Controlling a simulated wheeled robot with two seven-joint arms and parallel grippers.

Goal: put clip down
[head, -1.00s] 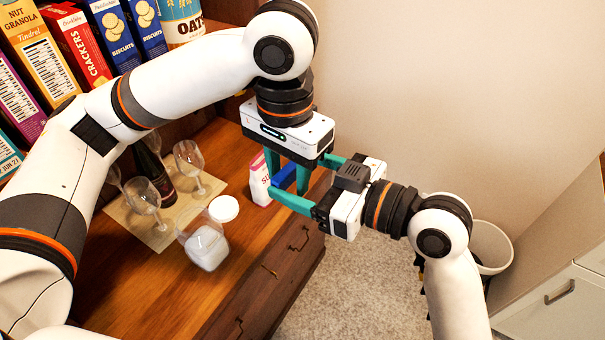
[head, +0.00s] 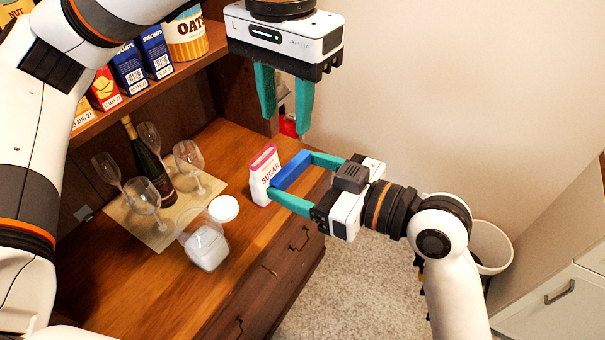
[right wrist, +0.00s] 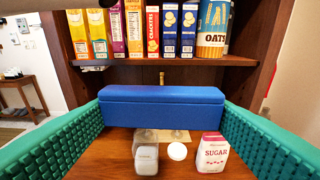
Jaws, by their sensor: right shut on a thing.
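The blue clip (head: 292,170) is held between the fingertips of my right gripper (head: 296,178), above the right end of the hutch counter. In the right wrist view the clip (right wrist: 174,106) spans level between both teal fingers. My left gripper (head: 284,105) is raised higher, above and behind the right one, with its fingers apart and nothing between them. The sugar packet (head: 264,174) stands upright on the counter just left of the clip in the head view; it also shows in the right wrist view (right wrist: 212,153).
A jar of white contents (head: 206,247) and a white lid (head: 223,208) are on the counter (head: 150,298). Several glasses and a dark bottle (head: 150,163) stand on a mat (head: 150,232). Boxes and an oats canister (head: 186,35) fill the shelf. The front-left counter is clear.

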